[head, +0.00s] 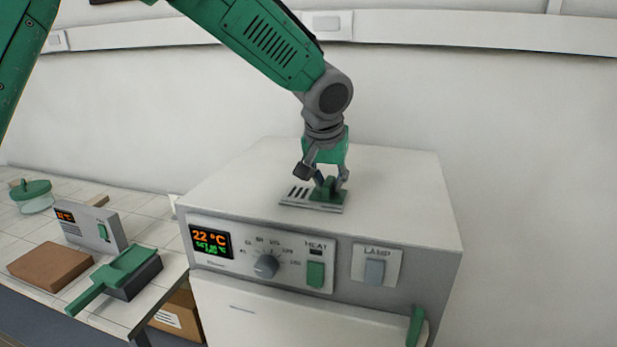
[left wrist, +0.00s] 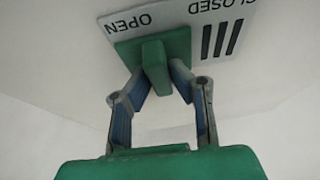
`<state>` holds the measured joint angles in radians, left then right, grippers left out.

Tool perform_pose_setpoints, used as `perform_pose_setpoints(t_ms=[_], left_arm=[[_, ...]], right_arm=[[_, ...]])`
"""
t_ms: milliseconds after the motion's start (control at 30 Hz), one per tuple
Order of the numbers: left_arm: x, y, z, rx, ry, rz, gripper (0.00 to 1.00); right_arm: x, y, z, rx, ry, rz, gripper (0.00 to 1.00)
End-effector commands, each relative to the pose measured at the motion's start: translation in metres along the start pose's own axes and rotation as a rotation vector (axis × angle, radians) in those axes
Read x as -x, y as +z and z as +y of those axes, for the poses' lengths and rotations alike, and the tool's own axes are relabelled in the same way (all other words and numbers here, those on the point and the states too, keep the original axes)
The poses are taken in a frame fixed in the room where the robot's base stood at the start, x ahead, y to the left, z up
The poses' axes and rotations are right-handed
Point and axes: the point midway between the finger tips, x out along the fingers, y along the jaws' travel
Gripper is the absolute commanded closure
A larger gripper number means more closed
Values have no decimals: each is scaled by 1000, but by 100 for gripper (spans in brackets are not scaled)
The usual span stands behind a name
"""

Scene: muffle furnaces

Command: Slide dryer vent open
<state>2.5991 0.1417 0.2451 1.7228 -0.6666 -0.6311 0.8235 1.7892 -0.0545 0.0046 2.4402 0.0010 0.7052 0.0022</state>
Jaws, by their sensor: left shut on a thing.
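The dryer (head: 320,200) is a pale box with a control panel on its front. On its top lies the vent plate (head: 296,194), grey with dark slots. A green vent slider (head: 328,195) covers the right part of the plate. In the left wrist view the slider's raised tab (left wrist: 155,66) stands beside the word OPEN, and the slots near CLOSED are uncovered. My left gripper (head: 328,184) is over the slider from above, its fingers (left wrist: 160,80) shut on the tab. My right gripper is in neither view.
The dryer's top is otherwise clear. A wall stands behind.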

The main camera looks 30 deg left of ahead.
Motion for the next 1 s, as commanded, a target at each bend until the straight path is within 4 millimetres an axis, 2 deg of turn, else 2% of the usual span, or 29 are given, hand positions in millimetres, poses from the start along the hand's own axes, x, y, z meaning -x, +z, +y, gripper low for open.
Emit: perform_pose_setpoints(t_ms=[367,400,433,467,900,1000], left_arm=[[-2,0,8,0,9,3,100],[-2,0,8,0,8,3,77],[-2,0,8,0,7,3,66],[-1,0,8,0,6,3,64],[2,2,5,1,6,5,64],[8,1,5,1,6,6,64]], right_arm=[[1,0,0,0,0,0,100],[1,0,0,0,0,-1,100],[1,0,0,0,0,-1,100],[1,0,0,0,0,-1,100],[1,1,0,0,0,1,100],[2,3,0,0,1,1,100]])
